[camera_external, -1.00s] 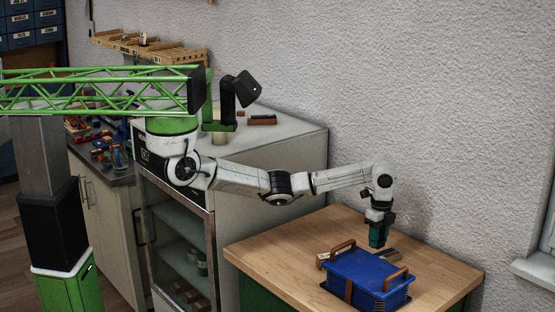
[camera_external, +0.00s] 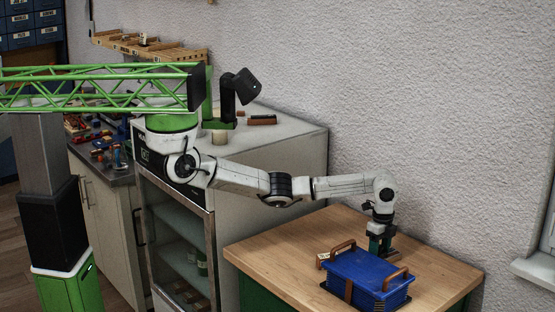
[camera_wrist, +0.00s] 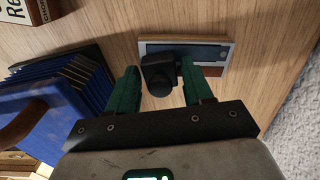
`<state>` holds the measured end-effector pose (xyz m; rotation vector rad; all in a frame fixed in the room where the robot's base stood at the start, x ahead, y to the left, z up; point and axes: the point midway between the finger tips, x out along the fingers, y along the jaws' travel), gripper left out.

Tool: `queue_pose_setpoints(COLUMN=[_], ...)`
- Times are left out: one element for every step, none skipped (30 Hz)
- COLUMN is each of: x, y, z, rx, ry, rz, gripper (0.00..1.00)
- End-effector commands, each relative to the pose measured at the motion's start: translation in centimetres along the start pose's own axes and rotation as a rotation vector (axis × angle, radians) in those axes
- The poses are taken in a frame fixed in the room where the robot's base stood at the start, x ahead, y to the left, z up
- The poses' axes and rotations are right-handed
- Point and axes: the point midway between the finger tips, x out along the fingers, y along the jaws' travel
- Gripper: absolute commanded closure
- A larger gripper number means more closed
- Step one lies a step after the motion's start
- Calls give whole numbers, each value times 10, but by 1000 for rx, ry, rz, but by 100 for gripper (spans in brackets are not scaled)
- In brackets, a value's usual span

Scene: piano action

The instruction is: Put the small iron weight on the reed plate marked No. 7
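The small iron weight (camera_wrist: 158,70), black with a round knob, is between my gripper's two green fingers in the wrist view. My gripper (camera_wrist: 159,72) is low over the table, with its fingers on either side of the weight; I cannot tell whether both press on it. A reed plate (camera_wrist: 218,71), a pale strip with a dark inset, lies on the table under or just behind the weight. Whether the weight bears on it is unclear. No number is readable on the plate. In the external view my gripper (camera_external: 381,244) stands behind the blue box, which partly hides the plate.
A blue box (camera_external: 345,265) with brown handles stands close in front of my gripper; it shows left in the wrist view (camera_wrist: 30,120). A lettered wooden label (camera_wrist: 14,14) lies at the wrist view's upper left. The table (camera_external: 275,252) is clear at left; a wall rises behind.

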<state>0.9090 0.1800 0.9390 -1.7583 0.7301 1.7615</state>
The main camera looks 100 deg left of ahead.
Motion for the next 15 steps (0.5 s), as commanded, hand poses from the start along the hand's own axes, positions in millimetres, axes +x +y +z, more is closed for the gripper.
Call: queue_pose_setpoints(x=[0,0,0,0,0,0,0,0,0,-1,-2,-3,-5,-7,-12], y=[0,0,0,0,0,0,0,0,0,0,0,0,0,-1,-1], z=[0,0,0,0,0,0,0,0,0,0,0,0,0,0,-1], rx=[0,0,0,0,0,0,0,0,0,0,0,0,0,0,0], ry=[0,0,0,0,0,0,0,0,0,0,0,0,0,1,2], rz=[0,0,0,0,-1,-1,-1,-1,-1,-1,-1,-2,-2,-3,-4], gripper=[44,41,37,37,37,37,37,37,37,37,37,37,37,37,37])
